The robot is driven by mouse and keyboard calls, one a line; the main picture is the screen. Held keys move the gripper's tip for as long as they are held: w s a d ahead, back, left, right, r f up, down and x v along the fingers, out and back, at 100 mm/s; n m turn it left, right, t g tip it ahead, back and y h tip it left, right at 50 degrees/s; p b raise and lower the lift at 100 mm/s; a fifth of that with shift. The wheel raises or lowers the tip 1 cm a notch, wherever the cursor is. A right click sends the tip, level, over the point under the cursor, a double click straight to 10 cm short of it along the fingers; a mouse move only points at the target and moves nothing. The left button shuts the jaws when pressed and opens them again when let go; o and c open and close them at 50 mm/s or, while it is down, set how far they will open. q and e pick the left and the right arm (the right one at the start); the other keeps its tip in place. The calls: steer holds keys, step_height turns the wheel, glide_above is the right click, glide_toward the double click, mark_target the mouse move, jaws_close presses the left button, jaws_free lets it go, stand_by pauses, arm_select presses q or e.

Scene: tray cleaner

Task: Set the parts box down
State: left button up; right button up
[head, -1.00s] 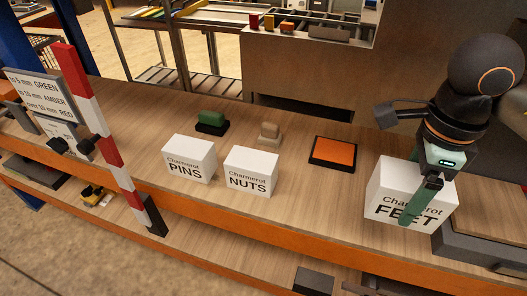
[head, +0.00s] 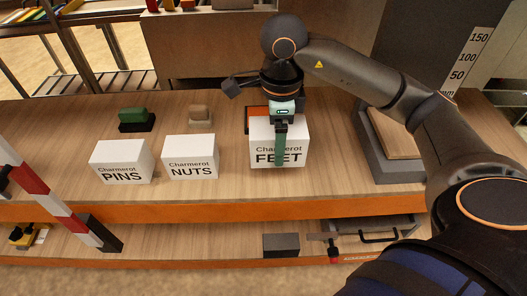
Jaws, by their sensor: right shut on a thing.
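The parts box is a white box (head: 292,154) with black "Charmerot FEET" lettering, upright at the middle of the wooden bench (head: 215,192). My right gripper (head: 280,155) comes down over it from above and is shut on it, one green finger lying across the front face. The box's underside looks at or very close to the bench top; I cannot tell whether it touches. An orange pad with a dark rim (head: 257,119) is partly hidden behind the box and gripper. My left gripper is not in view.
White boxes marked PINS (head: 122,162) and NUTS (head: 190,157) stand to the left. Behind them are a green block (head: 132,115) and a beige block (head: 200,113). A grey-framed wooden plate (head: 392,140) lies right. A red-and-white bar (head: 40,190) stands at left.

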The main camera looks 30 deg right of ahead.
steer(key=w+f, duration=0.2)
steer(key=shift+w+a+f, duration=0.1)
steer(key=shift+a+f, duration=0.2)
steer(key=shift+a, duration=0.05)
steer(key=f, duration=0.4)
steer(key=shift+w+a, duration=0.1)
steer(key=shift+w, duration=0.25)
steer(key=shift+f, duration=0.1)
steer(key=o, duration=1.3)
steer(key=shift+f, duration=0.15)
steer(key=shift+o, duration=1.3)
